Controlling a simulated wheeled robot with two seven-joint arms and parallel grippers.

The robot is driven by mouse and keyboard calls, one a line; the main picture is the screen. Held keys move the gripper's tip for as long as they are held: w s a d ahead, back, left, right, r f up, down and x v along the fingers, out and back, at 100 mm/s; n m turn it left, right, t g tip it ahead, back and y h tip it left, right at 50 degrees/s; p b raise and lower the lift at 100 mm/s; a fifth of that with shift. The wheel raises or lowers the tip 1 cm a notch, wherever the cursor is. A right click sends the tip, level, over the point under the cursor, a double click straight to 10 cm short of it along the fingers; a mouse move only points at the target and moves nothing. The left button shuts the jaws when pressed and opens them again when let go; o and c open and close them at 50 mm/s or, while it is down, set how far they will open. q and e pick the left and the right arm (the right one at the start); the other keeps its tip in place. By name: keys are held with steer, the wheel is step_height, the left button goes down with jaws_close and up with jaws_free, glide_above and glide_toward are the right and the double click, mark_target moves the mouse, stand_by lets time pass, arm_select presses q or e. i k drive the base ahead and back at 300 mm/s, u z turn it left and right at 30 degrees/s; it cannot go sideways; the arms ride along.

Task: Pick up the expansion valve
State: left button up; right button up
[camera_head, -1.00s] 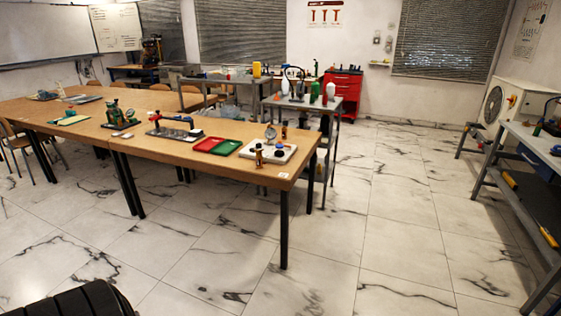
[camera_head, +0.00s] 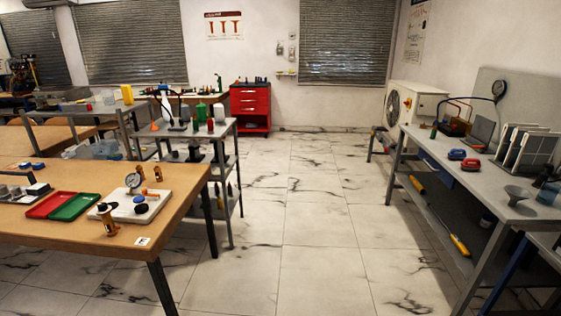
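I cannot tell for sure which thing is the expansion valve. A small brass-coloured fitting (camera_head: 109,223) stands upright at the front edge of a white board (camera_head: 128,211) on the wooden table (camera_head: 185,190). The board also carries a round gauge (camera_head: 132,181) and a dark blue round part (camera_head: 141,208). Small brass-and-dark parts (camera_head: 157,174) stand behind it. Neither of my grippers is in view.
A red tray (camera_head: 47,205) and a green tray (camera_head: 75,207) lie left of the board. A grey shelf cart (camera_head: 228,128) stands behind the table. A grey workbench (camera_head: 470,172) with tools stands at right. The marble-tiled floor (camera_head: 300,230) between them is clear.

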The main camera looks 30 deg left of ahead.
mark_target(111, 230)
steer(key=u, duration=0.1)
steer(key=i, duration=2.15)
steer(key=u, duration=1.3)
steer(key=i, duration=1.1)
steer(key=u, duration=1.45)
steer(key=i, duration=0.5)
steer(key=u, duration=0.35)
